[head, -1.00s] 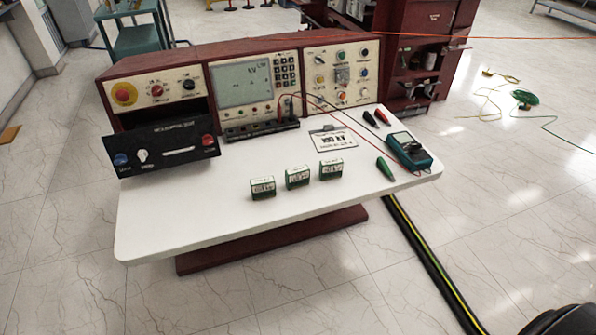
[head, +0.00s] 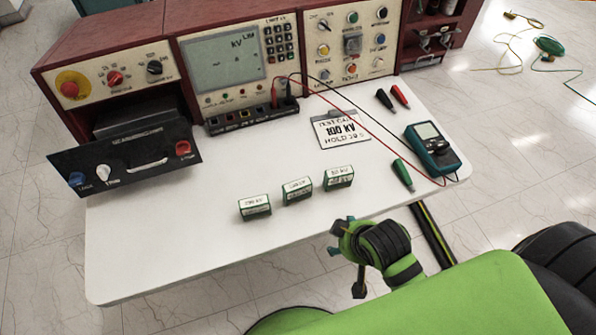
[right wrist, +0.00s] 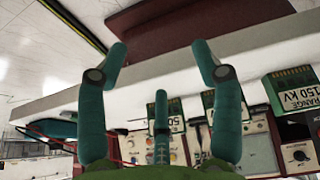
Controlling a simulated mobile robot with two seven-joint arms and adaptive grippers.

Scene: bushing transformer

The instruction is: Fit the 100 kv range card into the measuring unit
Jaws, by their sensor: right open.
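Three small green-and-white range cards stand in a slanting row on the white table: a left card (head: 254,207), a middle card (head: 297,191) and a right card (head: 338,178). Their labels are too small for me to read surely in the head view. In the right wrist view one card reads 150 KV (right wrist: 295,92); another shows "50" (right wrist: 172,114), partly hidden by fingers. The measuring unit (head: 125,160) is a black-fronted drawer, pulled out at left. My right gripper (head: 348,258) is open and empty at the table's front edge, nearest the right card.
A clipboard (head: 340,129) reading 100 KV lies behind the cards. A teal meter (head: 432,150), green probe (head: 402,174) and red and black leads lie at right. The console (head: 240,62) lines the back. The table's front left (head: 160,255) is clear.

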